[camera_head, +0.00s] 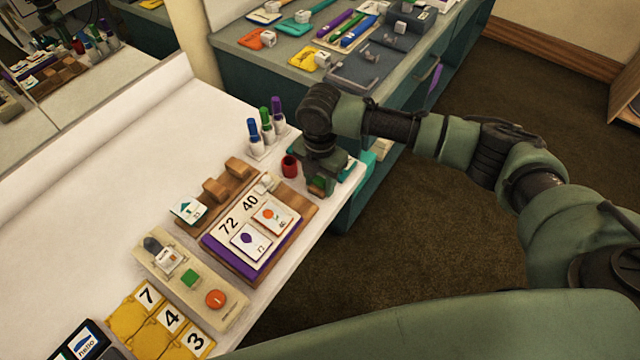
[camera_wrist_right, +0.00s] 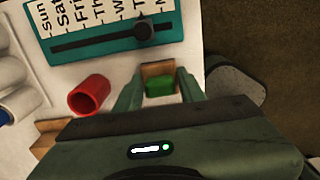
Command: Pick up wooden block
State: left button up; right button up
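A small wooden block (camera_wrist_right: 158,69) with a green face lies at the table's edge, between the fingertips of my right gripper (camera_wrist_right: 160,84) in the right wrist view. The fingers stand on both sides of it, and I see no clear grip on it. In the head view my right gripper (camera_head: 320,183) points down at the far right edge of the white table, and a bit of the block shows brown and green beneath it. My left gripper is not in view.
A red cup (camera_head: 290,166) stands just left of the gripper, with markers (camera_head: 265,128) behind it. A teal weekday slider board (camera_wrist_right: 110,28) lies beyond. A wooden stand (camera_head: 216,191) and a purple-edged number board (camera_head: 250,240) are nearer. The table's right edge (camera_head: 300,257) is close.

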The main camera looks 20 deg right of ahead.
aim_at(320, 179)
jog(key=c, duration=0.5)
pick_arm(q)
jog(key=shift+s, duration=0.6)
pick_arm(e)
grip_shut()
jog(key=shift+r, duration=0.15)
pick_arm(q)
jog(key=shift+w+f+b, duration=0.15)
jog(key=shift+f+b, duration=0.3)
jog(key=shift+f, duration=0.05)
pick_arm(e)
notch_tip(320, 179, up, 20)
